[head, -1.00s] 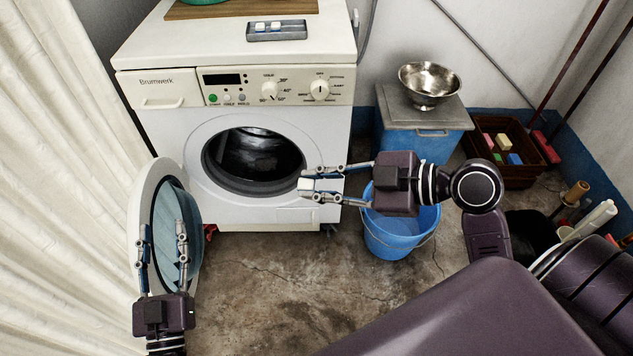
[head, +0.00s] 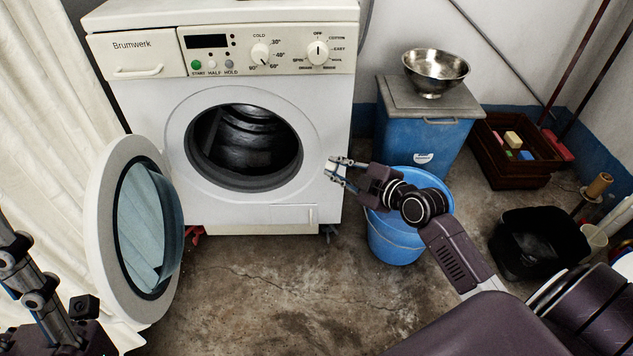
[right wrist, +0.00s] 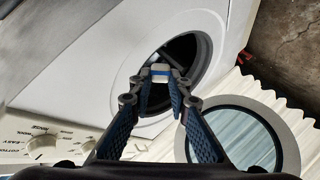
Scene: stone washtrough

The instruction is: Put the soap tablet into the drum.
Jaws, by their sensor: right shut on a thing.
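The small white soap tablet (right wrist: 159,72), with a blue band, is between the fingertips of my right gripper (right wrist: 160,84) in the right wrist view. In the head view my right gripper (head: 338,170) is shut on the tablet (head: 331,166), in front of the washer's right side, right of the door opening. The dark metal drum (head: 250,140) shows through the round opening; in the right wrist view the drum (right wrist: 185,48) lies beyond the tablet. My left gripper (head: 35,285) is partly cut off at the lower left, and its opening is unclear.
The washer door (head: 145,230) stands wide open at left, beside a pale curtain (head: 50,90). A blue bucket (head: 395,240) stands below my right arm. A steel bowl (head: 435,72) sits on a lidded blue bin (head: 425,135). The floor (head: 270,290) before the washer is clear.

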